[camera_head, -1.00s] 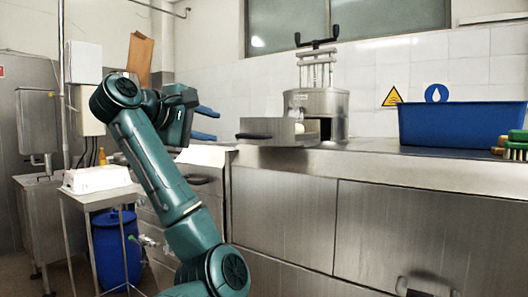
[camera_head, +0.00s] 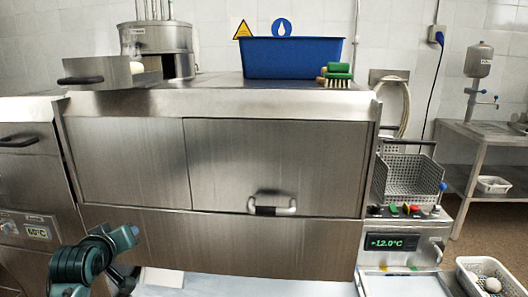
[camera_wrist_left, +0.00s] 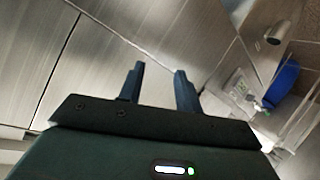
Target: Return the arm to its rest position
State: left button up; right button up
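My left arm, dark green, shows folded low at the lower left corner of the head view, in front of the steel cabinet. Steel panels lie beyond the fingers. My right arm and gripper are not in view.
A steel counter (camera_head: 220,105) carries a blue tub (camera_head: 292,58), brushes (camera_head: 336,75) and a steel pot (camera_head: 155,38). A perforated basket (camera_head: 404,178) hangs above a control panel (camera_head: 393,241) at right. A white basket (camera_head: 464,272) holding a ball stands at lower right.

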pick_arm(q)
jog(key=s+d+f+m+h+p, duration=0.1)
jog(key=s+d+f+m, duration=0.3)
jog(key=f, duration=0.3)
jog(key=s+d+f+m+h, duration=0.1)
jog(key=s+d+f, duration=0.3)
jog(key=s+f, duration=0.25)
jog(key=s+d+f+m+h, duration=0.1)
jog(key=s+d+f, duration=0.2)
jog(key=s, duration=0.2)
jog(key=s+d+f+m+g+h, duration=0.1)
jog(key=s+d+f+m, duration=0.1)
jog(key=s, duration=0.4)
jog(key=s+d+f+m+g+h+p, duration=0.1)
jog(key=s+d+f, duration=0.3)
jog(key=s+d, duration=0.1)
jog(key=shift+s+d+h, duration=0.3)
jog(key=shift+s+d, duration=0.1)
jog(key=shift+s, duration=0.35)
jog(key=shift+f, duration=0.1)
